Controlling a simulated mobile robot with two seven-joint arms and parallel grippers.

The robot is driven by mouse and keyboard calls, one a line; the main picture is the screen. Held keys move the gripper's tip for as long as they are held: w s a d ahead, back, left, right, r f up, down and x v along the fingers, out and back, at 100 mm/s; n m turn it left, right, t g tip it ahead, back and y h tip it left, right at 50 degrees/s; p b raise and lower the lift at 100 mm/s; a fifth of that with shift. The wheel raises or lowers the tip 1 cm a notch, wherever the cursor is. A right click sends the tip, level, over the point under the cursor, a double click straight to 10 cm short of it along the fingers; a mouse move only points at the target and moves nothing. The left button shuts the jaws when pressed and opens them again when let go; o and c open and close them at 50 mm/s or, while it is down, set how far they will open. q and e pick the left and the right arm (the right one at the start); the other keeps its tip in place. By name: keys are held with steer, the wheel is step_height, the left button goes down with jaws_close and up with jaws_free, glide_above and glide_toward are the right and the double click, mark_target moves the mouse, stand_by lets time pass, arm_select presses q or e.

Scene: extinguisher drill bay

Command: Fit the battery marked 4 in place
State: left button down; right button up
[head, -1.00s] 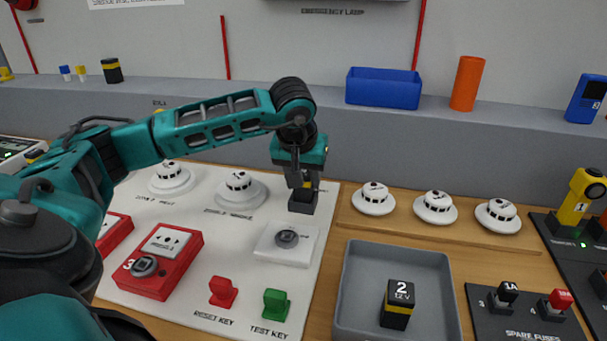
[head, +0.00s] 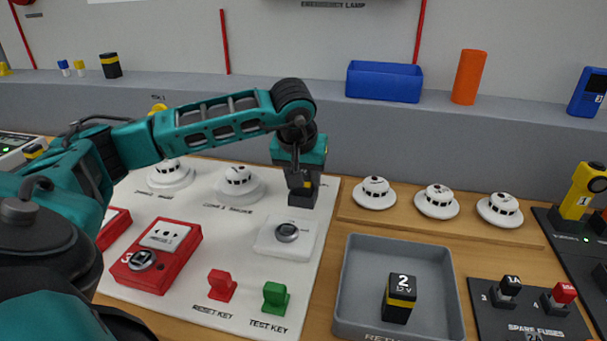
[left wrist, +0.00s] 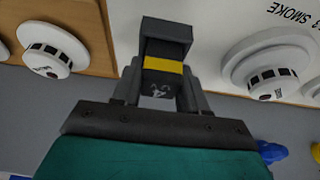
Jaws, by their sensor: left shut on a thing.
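My left gripper (head: 302,181) is shut on a dark battery with a yellow band, over the panel's far right corner. The battery also shows in the left wrist view (left wrist: 163,66), between the fingers. A mark on its end there is too blurred to read surely. Its far end meets a dark block-like holder (head: 302,196), also in the wrist view (left wrist: 166,28). I cannot tell how deep it sits. The battery marked 2 (head: 399,300) stands in the grey tray (head: 347,290). My right gripper is not in view.
The white panel (head: 190,282) carries smoke detectors (head: 239,183), a red call point (head: 157,258), a round knob (head: 287,232), a red key (head: 222,286) and a green key (head: 275,298). Three detectors stand on a wooden strip at right. A blue bin (head: 384,82) is on the ledge.

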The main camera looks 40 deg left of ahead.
arm_select(q)
steer(key=shift+c, duration=0.9)
jaws_free()
steer(key=shift+r+p, duration=2.85)
steer(key=shift+r, duration=0.7)
